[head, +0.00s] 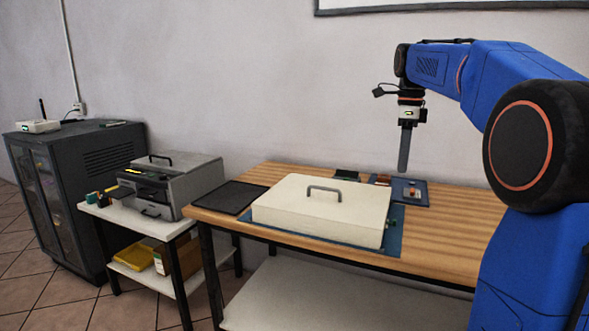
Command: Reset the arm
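My blue arm comes in from the right of the head view and reaches left above the wooden table (450,236). My gripper (404,160) points straight down over the right half of the table, well above its surface. Its fingers show as one narrow grey shape from this side, so I cannot tell whether they are open or shut. No held object can be made out. A dark blue pad (410,192) with small parts lies on the table below and just beyond the gripper.
A cream lidded box (320,225) with a handle sits on a blue mat (395,238), left of the gripper. A black tray (230,197) lies at the table's left. A grey machine (180,187) stands on a white side table, beside a dark cabinet (85,190). The table's right front is clear.

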